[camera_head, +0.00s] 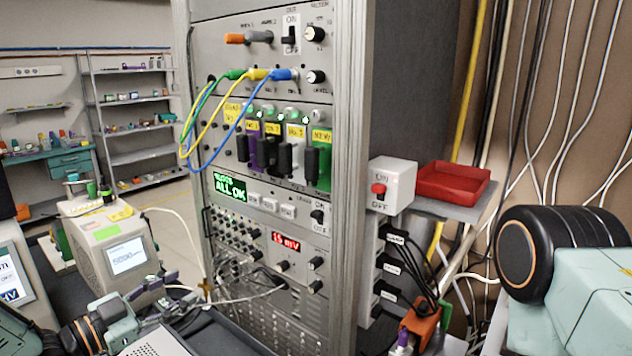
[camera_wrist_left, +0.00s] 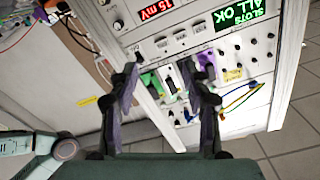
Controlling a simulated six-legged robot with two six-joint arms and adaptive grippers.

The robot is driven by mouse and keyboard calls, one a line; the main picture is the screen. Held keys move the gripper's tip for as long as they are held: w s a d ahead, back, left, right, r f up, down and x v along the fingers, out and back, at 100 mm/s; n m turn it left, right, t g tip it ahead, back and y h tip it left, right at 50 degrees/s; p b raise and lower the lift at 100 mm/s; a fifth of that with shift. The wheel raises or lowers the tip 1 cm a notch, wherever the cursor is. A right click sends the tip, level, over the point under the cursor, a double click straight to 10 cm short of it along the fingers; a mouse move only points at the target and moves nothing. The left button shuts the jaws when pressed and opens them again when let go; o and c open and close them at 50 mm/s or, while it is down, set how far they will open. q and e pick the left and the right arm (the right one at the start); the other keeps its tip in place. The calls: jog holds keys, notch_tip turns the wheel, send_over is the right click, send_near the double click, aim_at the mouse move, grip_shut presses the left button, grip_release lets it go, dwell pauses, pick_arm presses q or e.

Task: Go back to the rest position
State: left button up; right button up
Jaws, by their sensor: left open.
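My left gripper (camera_head: 160,295) is at the lower left in the head view, in front of the rack and below its panels. In the left wrist view its two fingers (camera_wrist_left: 163,100) stand apart, with nothing between them, facing the rack from a distance. The rack (camera_head: 345,180) is tall and grey. Its green display (camera_head: 229,187) reads "ALL OK", and a red display (camera_head: 286,242) reads "15 mV". Green, yellow and blue cables are plugged in near the top. My right gripper is not in view; a teal arm part shows at the lower right.
A white switch box (camera_head: 392,185) with a red switch is on the rack's right side, beside a red tray (camera_head: 453,182) on a shelf. A beige instrument (camera_head: 118,245) with a screen stands at left. Shelves (camera_head: 130,104) stand at the back left. Loose cables hang on the right wall.

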pick_arm(q)
jog(key=s+d+f+n+g+y, duration=0.35)
jog(key=s+f, duration=0.25)
jog(key=f, duration=0.3)
jog(key=s+d+f+n+g+y, duration=0.2)
jog(key=s+d+f+n, duration=0.15)
jog(key=s+f, duration=0.45)
jog(key=s+a+f+n+g+y, duration=0.25)
jog(key=s+f+g, duration=0.2)
jog(key=s, duration=0.75)
jog(key=s+a+f+n+g+y, duration=0.1)
jog(key=s+f+n+g+y, duration=0.3)
jog(key=s, duration=0.8)
notch_tip(320, 180, down, 22)
jog(key=h+b, duration=0.1)
jog(key=b, duration=2)
jog(key=shift+s+m, duration=0.35)
jog(key=shift+m, duration=0.1)
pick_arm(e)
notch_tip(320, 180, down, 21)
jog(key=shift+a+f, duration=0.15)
